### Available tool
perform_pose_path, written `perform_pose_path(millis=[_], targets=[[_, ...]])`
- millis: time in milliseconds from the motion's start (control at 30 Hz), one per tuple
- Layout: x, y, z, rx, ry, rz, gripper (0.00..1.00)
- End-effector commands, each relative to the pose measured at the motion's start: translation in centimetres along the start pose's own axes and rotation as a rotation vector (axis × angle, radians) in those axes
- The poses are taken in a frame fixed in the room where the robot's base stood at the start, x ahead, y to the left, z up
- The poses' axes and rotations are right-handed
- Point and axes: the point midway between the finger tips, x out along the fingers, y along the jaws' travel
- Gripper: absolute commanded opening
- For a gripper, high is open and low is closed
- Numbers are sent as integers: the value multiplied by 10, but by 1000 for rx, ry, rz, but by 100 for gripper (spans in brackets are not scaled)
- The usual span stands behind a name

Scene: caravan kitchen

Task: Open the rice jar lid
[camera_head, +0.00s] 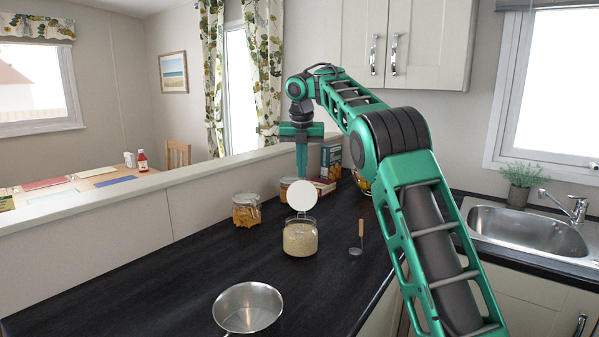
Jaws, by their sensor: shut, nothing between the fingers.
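The rice jar (300,240) is a clear glass jar of pale grain standing upright on the dark counter. Its round white lid (301,196) stands up on edge at the back of the jar's mouth, tilted open, with its flat face toward the camera. My gripper (302,174) points down just above the lid in the picture, its fingers shut and empty. The lid may hide the lowest part of the fingertips. I cannot tell whether they touch the lid.
A jar of orange-brown food (246,212) stands left of the rice jar, and another jar (287,186) behind it. A wooden-handled utensil (360,236) is to the right. A metal pan (247,308) sits in front. Boxes (331,160) stand at the back.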

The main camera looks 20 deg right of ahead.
Motion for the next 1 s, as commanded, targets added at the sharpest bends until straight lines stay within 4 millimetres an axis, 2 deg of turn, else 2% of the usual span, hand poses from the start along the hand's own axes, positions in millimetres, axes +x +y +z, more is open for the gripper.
perform_pose_path(millis=[367, 467, 833, 1000], targets=[[-6, -1, 0, 0, 0, -1, 0], [-17, 0, 1, -1, -2, -1, 0], [-84, 1, 3, 0, 0, 2, 0], [-98, 2, 4, 0, -1, -2, 0]])
